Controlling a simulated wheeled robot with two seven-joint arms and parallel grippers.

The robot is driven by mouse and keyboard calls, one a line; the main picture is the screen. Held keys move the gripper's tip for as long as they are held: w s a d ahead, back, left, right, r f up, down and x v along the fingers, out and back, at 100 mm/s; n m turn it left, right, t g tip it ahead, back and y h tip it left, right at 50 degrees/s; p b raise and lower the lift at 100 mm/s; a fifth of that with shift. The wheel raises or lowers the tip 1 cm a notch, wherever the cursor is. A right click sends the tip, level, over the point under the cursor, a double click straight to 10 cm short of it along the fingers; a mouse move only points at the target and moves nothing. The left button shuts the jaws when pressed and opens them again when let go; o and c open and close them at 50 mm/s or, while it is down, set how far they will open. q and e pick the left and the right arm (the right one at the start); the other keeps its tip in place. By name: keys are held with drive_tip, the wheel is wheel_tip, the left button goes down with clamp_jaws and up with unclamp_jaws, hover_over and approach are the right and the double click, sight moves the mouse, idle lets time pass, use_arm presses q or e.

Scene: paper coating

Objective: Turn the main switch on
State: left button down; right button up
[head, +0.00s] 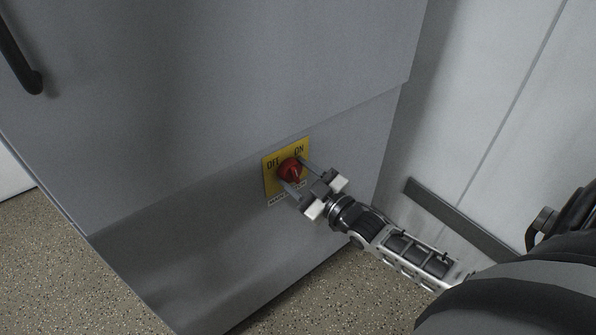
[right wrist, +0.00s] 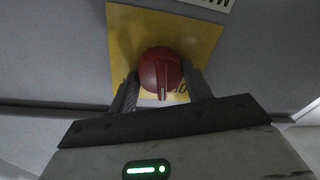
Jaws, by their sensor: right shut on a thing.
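The main switch is a red rotary knob (head: 289,170) on a yellow plate (head: 270,186) marked OFF at the left and ON at the right. The plate is on the lower front of a grey cabinet. My right gripper (head: 291,174) is at the knob, with one finger on each side of it, shut on it. In the right wrist view the red knob (right wrist: 160,72) sits between the two fingers (right wrist: 163,88) in front of the yellow plate (right wrist: 120,38). The knob's raised ridge points down in that view. My left gripper is not in view.
The grey cabinet (head: 190,100) fills most of the head view, with a black handle (head: 22,60) at the upper left. A pale wall with a dark skirting strip (head: 460,220) stands at the right. The speckled floor (head: 60,250) is clear.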

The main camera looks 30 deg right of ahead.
drive_tip(key=m+p, duration=0.1)
drive_tip(key=m, duration=0.4)
drive_tip(key=shift+a, duration=0.1)
drive_tip(key=m, duration=0.4)
drive_tip(key=shift+t+h+p, duration=0.3)
drive_tip(key=shift+h+p, duration=0.05)
drive_tip(key=shift+h, duration=0.05)
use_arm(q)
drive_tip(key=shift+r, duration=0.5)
use_arm(e)
drive_tip(key=shift+f+m+h, duration=0.1)
drive_tip(key=shift+m+h, duration=0.3)
drive_tip(key=shift+m, duration=1.7)
drive_tip(key=o, duration=1)
use_arm(q)
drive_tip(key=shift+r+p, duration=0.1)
drive_tip(key=shift+p, duration=0.35)
use_arm(e)
drive_tip(key=s, duration=0.5)
drive_tip(key=s+f, duration=0.1)
drive_tip(key=s, duration=0.4)
drive_tip(key=s+d+f, duration=0.1)
drive_tip(key=s, duration=0.4)
drive_tip(key=shift+s+d, duration=0.1)
drive_tip(key=shift+s, duration=0.3)
